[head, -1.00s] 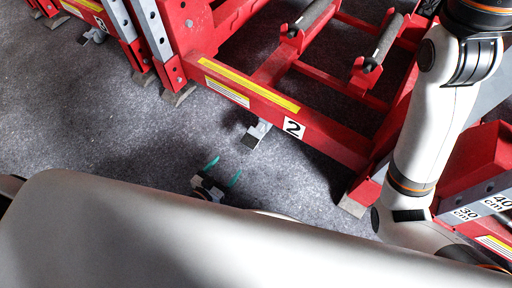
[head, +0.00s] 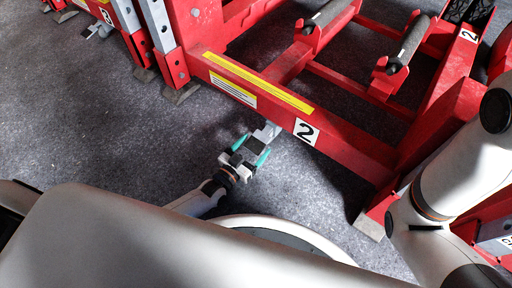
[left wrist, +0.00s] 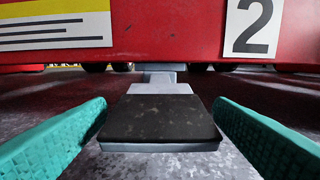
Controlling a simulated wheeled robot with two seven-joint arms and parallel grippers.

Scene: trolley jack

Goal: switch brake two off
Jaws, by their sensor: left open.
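Brake two is a grey pedal with a black top pad (left wrist: 160,118), sticking out from under the red trolley jack frame beside the white "2" label (left wrist: 251,27). In the head view its light grey stem (head: 269,132) shows below the red beam, and the pad is mostly hidden by my gripper. My left gripper (head: 252,148) is open, with teal fingers pointing toward the beam. In the left wrist view one finger is on each side of the pad, with a gap on both sides. My right gripper is out of view.
The red beam with a yellow strip (head: 257,82) runs above the pedal. Rollers (head: 408,43) lie on the frame behind it. Another pedal (head: 99,30) shows at the upper left. Grey floor (head: 120,135) is clear to the left.

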